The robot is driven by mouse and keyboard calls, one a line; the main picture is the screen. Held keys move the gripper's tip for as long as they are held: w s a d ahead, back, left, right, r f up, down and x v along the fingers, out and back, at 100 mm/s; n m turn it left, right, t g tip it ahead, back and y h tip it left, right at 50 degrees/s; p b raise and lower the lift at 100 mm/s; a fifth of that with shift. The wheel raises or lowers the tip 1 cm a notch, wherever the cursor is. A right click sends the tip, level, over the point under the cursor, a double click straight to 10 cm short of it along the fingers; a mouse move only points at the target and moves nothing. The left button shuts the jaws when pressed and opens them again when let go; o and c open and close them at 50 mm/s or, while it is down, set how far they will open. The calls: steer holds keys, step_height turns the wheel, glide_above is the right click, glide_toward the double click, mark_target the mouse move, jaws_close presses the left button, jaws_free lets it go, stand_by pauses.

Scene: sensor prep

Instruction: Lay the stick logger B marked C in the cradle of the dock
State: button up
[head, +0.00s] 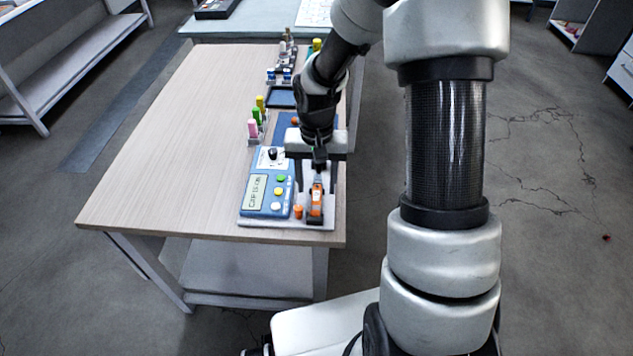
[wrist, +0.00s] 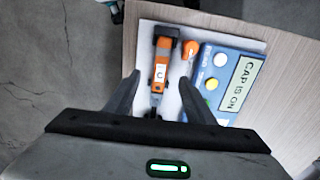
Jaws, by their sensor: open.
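The orange stick logger marked C (wrist: 159,73) lies on the white board of the dock, with grey and black parts at its ends. It also shows in the head view (head: 316,203). A dark block (wrist: 166,31) sits at its far end in the wrist view; I cannot tell whether this is the cradle. My gripper (wrist: 159,79) is open, with one finger on each side of the logger and gaps between. In the head view my gripper (head: 317,188) is low over the board. The blue dock panel (wrist: 222,83) has a display reading "CAP IS ON".
A small orange piece (wrist: 190,49) stands between logger and panel. Pink, green and yellow sticks (head: 256,114) stand in a rack farther back. A dark blue tray (head: 281,97) lies beyond. The table's left side (head: 170,150) is clear; its front edge is close to the board.

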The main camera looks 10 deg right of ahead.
steer(key=shift+r+p, duration=1.7)
steer(key=shift+r, duration=0.8)
steer(key=s+r+n+t, duration=0.1)
steer(key=s+r, duration=0.1)
steer(key=r, duration=0.4)
steer(key=s+d+r+t+h, duration=0.1)
steer(key=s+r, duration=0.2)
steer(key=r, duration=0.2)
steer(key=s+r+n+t, duration=0.1)
steer(key=s+r, duration=0.1)
steer(key=r, duration=0.4)
steer(key=s+a+r+n+t+y, duration=0.1)
steer(key=s+r+n+t, duration=0.15)
steer(key=s+r, duration=0.7)
step_height(320, 180, up, 12)
steer(key=s+p, duration=0.1)
steer(key=p, duration=1.3)
steer(key=shift+s+m, duration=0.4)
steer(key=shift+m, duration=0.05)
